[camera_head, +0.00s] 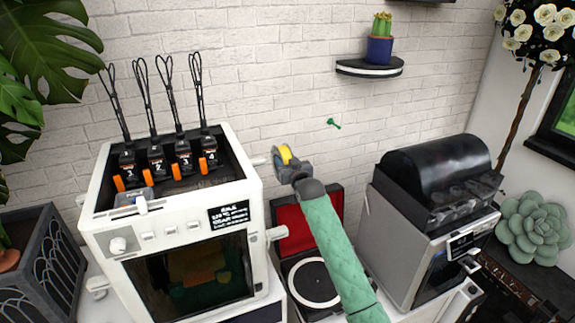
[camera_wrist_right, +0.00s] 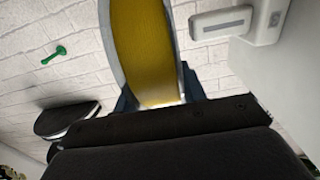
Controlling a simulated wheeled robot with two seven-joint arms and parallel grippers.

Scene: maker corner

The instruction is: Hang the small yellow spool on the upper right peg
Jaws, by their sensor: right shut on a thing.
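The small yellow spool (camera_head: 285,153) is held in my right gripper (camera_head: 290,168), raised in front of the brick wall between the printer and the wall peg. In the right wrist view the spool (camera_wrist_right: 143,50) stands edge-on between the dark fingers, its yellow winding between grey rims. A green peg (camera_head: 334,123) sticks out of the wall, up and to the right of the spool and apart from it. The peg also shows at the left of the right wrist view (camera_wrist_right: 53,55). My left gripper is not in view.
A white printer (camera_head: 183,241) with black cable loops on top stands left. A red-lined record player (camera_head: 314,285) lies below my right arm. A grey machine with a dark lid (camera_head: 433,180) stands right. A small shelf (camera_head: 370,68) holds a cactus (camera_head: 380,48). The wall around the peg is bare.

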